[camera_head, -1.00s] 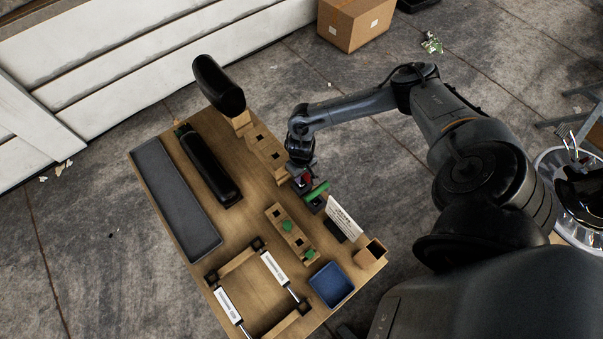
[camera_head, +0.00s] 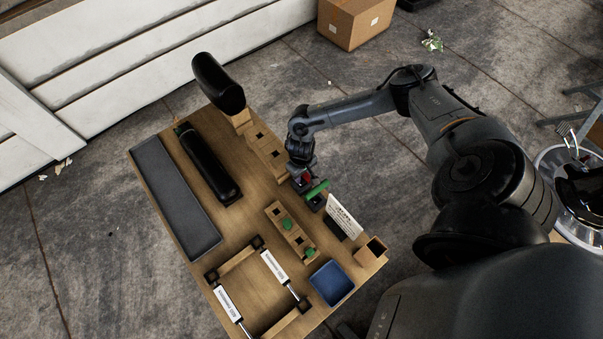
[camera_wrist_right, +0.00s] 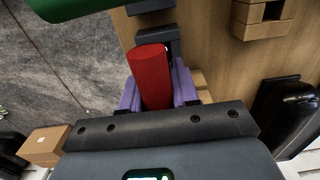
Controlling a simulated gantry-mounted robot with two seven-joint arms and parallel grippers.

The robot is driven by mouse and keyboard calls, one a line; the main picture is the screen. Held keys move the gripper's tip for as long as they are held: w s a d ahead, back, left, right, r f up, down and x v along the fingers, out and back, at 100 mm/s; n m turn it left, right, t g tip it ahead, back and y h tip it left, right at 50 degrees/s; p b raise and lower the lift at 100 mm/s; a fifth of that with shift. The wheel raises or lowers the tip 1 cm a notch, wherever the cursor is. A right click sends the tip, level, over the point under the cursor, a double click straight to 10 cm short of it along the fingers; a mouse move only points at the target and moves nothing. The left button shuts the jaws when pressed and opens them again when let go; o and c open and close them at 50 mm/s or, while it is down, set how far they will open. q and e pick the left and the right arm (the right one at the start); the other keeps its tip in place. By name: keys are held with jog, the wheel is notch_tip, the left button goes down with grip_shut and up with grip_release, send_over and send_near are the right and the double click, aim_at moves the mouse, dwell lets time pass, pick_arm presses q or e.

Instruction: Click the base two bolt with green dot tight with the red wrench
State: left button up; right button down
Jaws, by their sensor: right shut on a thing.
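My right gripper (camera_head: 303,186) is at the tool stand near the table's right edge, shut on the red wrench (camera_head: 306,178). In the right wrist view the wrench's red handle (camera_wrist_right: 150,72) stands between the purple fingertips (camera_wrist_right: 157,92). The wrench's lower end is hidden. A green-handled tool (camera_head: 317,188) is close beside it, and its handle (camera_wrist_right: 70,8) also shows in the wrist view. A wooden base block (camera_head: 275,212) in front carries two green pieces (camera_head: 287,224). I cannot make out a green dot on a bolt. My left gripper is not in view.
A white sign (camera_head: 344,216), a wooden box (camera_head: 371,250) and a blue tray (camera_head: 331,283) stand near the right edge. Another wooden block (camera_head: 266,150) is behind. A frame (camera_head: 240,262) lies in front.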

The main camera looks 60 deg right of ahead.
jog(key=c, duration=0.8)
grip_release()
